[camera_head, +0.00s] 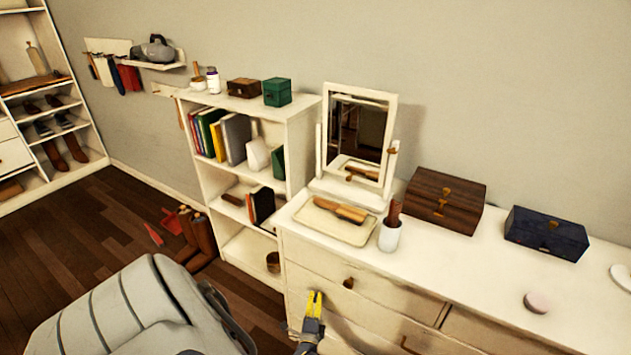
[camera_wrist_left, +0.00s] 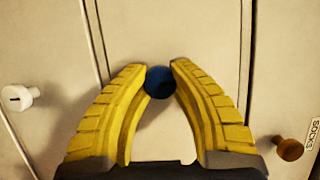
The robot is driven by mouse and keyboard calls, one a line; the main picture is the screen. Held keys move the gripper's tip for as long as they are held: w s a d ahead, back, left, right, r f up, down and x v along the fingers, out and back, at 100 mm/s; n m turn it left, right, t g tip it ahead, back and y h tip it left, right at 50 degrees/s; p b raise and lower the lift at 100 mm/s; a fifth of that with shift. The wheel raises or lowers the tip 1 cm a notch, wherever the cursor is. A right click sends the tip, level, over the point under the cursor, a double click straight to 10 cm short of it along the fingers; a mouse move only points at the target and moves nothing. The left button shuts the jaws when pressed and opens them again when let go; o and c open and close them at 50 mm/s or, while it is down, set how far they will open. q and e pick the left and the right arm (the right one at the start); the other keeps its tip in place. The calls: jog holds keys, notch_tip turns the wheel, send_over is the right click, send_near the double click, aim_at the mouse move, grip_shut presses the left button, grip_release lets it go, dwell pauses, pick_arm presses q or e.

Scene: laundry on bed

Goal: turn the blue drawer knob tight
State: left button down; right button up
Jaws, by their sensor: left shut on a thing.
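The blue drawer knob (camera_wrist_left: 159,82) shows in the left wrist view on a pale drawer front (camera_wrist_left: 170,35). It sits between the tips of my left gripper's yellow ridged fingers, which are closed on its two sides. In the head view my left gripper (camera_head: 314,301) is at the front of the white dresser (camera_head: 385,314), near its left end; the blue knob is hidden there. I cannot tell how tight the knob is. My right gripper is not in view.
In the left wrist view a white knob (camera_wrist_left: 19,97) is at left and a brown knob (camera_wrist_left: 290,148) at right, by a "SOCKS" label. The dresser top holds a mirror (camera_head: 358,130), a tray (camera_head: 336,229), a cup (camera_head: 389,237) and two boxes. A bookshelf (camera_head: 222,175) stands left.

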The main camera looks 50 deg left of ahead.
pick_arm(q)
jog(key=shift+w+d+r, duration=0.1)
jog(key=shift+w+d, duration=0.1)
jog(key=shift+w, duration=0.05)
jog(key=c, duration=1.3)
grip_release()
jog(key=o, duration=0.3)
jog(key=shift+s+a, duration=0.1)
jog(key=shift+s, duration=0.05)
jog(key=shift+n, duration=0.4)
